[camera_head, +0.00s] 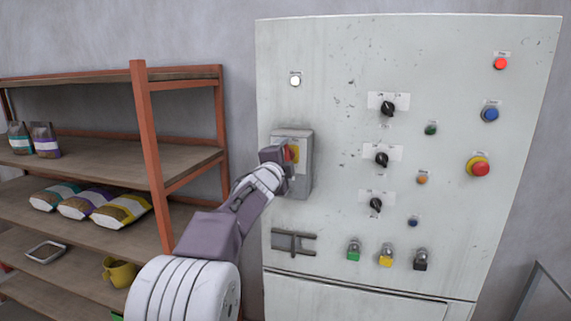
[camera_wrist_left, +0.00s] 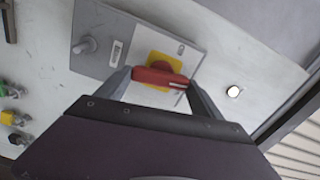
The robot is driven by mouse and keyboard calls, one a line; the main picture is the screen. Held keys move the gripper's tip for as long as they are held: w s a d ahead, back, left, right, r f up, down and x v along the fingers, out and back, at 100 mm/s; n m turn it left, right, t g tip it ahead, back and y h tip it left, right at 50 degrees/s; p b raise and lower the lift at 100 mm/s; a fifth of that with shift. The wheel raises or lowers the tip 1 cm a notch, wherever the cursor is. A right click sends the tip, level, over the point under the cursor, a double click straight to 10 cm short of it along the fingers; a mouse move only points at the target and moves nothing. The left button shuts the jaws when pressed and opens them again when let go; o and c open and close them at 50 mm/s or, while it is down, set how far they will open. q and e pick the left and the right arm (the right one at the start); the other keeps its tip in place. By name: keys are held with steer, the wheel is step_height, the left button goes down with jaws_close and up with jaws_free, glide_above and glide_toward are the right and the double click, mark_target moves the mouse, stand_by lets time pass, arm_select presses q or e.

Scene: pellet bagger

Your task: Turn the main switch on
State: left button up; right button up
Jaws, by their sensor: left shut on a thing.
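The main switch is a grey box (camera_head: 305,172) on the left part of the cabinet front, with a red handle on a yellow plate. My left gripper (camera_head: 287,158) is at the switch and covers much of it in the head view. In the left wrist view, my left gripper (camera_wrist_left: 158,82) has its fingers at either side of the red handle (camera_wrist_left: 160,77), shut on it. The yellow plate (camera_wrist_left: 164,62) shows behind the handle. The handle lies nearly crosswise in that view. My right gripper is not in view.
The pale control cabinet (camera_head: 340,120) carries several knobs, buttons and lamps, including a red-and-yellow emergency button (camera_head: 480,168). A latch handle (camera_head: 293,242) sits below the switch. Wooden shelves (camera_head: 185,160) with bags stand to the left. A grey knob (camera_wrist_left: 85,46) is on the switch box.

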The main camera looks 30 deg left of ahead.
arm_select(q)
steer(key=shift+f+m, duration=0.15)
steer(key=shift+m, duration=0.65)
steer(key=shift+m+b, duration=0.3)
steer(key=o, duration=1.4)
steer(key=shift+c, duration=0.2)
steer(key=v, duration=0.9)
steer(key=shift+b, duration=0.3)
